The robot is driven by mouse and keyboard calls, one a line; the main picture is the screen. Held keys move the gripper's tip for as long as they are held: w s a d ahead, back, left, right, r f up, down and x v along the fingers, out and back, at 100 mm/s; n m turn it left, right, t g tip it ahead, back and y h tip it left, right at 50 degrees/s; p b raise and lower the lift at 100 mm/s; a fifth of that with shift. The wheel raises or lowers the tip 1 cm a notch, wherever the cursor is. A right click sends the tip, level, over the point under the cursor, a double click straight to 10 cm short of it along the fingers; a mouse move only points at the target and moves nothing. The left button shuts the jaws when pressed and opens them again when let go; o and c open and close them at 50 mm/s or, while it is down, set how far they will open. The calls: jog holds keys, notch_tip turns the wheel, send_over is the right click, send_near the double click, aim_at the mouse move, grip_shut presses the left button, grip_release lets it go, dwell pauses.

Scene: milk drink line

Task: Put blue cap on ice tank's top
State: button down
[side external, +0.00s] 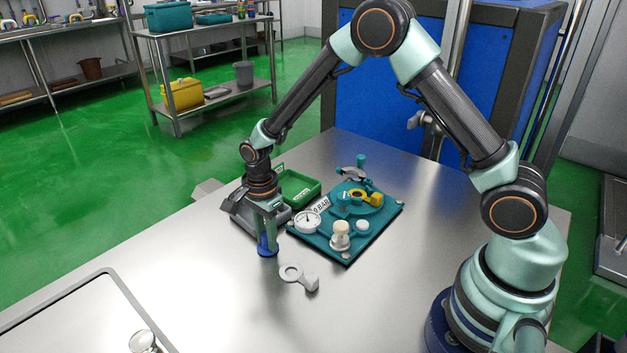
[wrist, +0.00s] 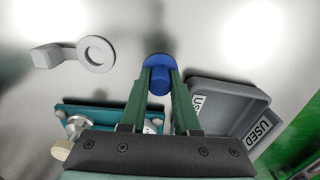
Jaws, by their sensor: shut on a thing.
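My gripper (side external: 267,236) points down over the steel table, left of the teal fixture. It is shut on the blue cap (side external: 268,249), which is at or just above the tabletop; I cannot tell which. In the wrist view the cap (wrist: 160,65) shows a wide round flange and a narrower body between the fingertips (wrist: 160,78) of my gripper. The teal fixture (side external: 347,249) carries a round teal body (side external: 372,206) with a yellow part (side external: 373,197). I cannot tell which part is the ice tank's top.
A grey ring with a block end (side external: 291,273) lies in front of the cap. A grey tray marked USED (wrist: 222,92) and a green tray (side external: 304,196) sit behind my gripper.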

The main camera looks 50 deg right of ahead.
jog(key=shift+f, duration=0.1)
jog(key=c, duration=0.6)
grip_release()
jog(key=shift+c, duration=0.2)
notch_tip(320, 180, up, 18)
jog(key=s+d+f+n+t, duration=0.1)
jog(key=s+d+n, duration=0.1)
jog(key=n, duration=0.2)
jog(key=s+d+r+n+t, duration=0.2)
jog(key=s+r+n, duration=0.1)
jog(key=s+n, duration=0.3)
jog(key=s+d+r+n+t, duration=0.2)
jog(key=s+d+r+n, duration=0.1)
jog(key=s+n, duration=0.4)
jog(key=shift+d+r+n+t, duration=0.3)
jog(key=shift+r+n, duration=0.2)
jog(key=shift+r, duration=0.15)
